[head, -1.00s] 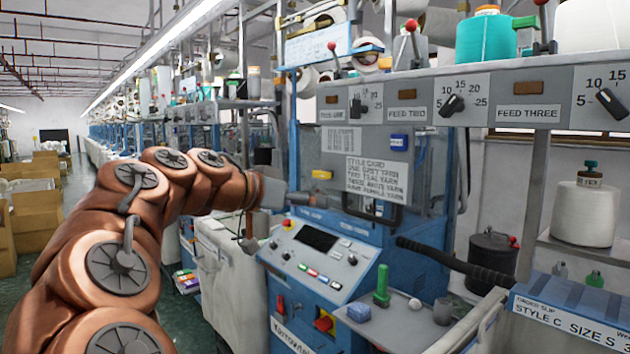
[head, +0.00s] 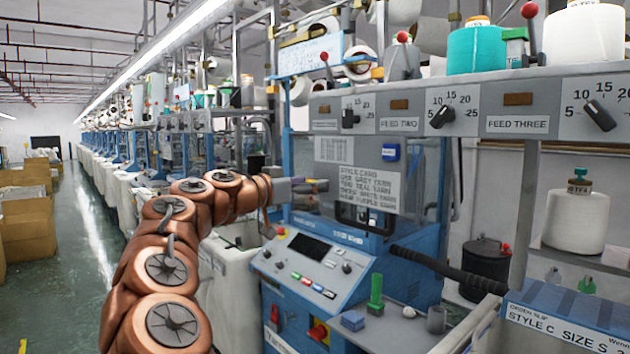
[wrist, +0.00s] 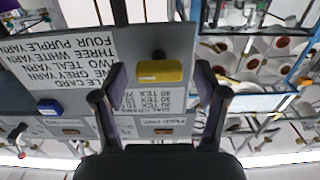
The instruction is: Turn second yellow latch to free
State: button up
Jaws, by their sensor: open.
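A yellow latch (wrist: 160,71) sits on the grey panel of the knitting machine. In the wrist view it lies crosswise, with a dark round knob (wrist: 158,55) beside it. My gripper (wrist: 161,80) is open, one finger on each side of the latch, with a visible gap to both. I see only one yellow latch.
A printed yarn card (head: 358,188) is right of my gripper, with a dark handle (head: 365,217) below. The control console (head: 318,260) is beneath. A black padded bar (head: 450,270) juts out at right. The aisle floor (head: 105,260) at left is clear.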

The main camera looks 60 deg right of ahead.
jog(key=shift+x, duration=0.8)
jog(key=shift+c, duration=0.2)
jog(key=c, duration=1.1)
